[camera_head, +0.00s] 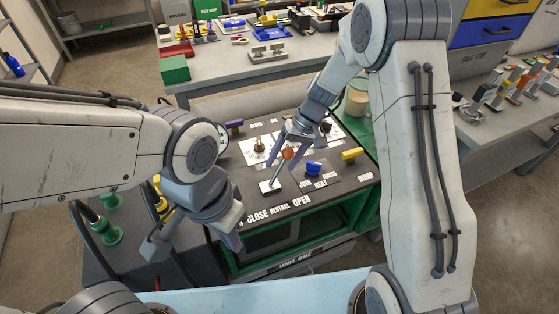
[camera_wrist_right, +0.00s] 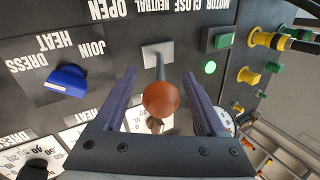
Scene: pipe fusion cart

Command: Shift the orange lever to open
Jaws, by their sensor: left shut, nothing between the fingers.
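The orange lever (camera_head: 287,153) has a round orange knob on a grey shaft that rises from a light plate (camera_head: 268,187) in the cart's dark panel. In the head view it slants up and to the right, above the labels CLOSE, NEUTRAL and OPEN (camera_head: 301,200). My right gripper (camera_wrist_right: 159,75) is open, one purple finger on either side of the lever. In the right wrist view the knob (camera_wrist_right: 161,99) sits between the fingers, with a gap showing on both sides. My left gripper (camera_head: 233,241) is shut and empty, at the panel's front edge, left of the lever.
A blue knob (camera_head: 314,168) and a yellow handle (camera_head: 352,154) are right of the lever. A workbench (camera_head: 215,62) with tools stands behind the cart.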

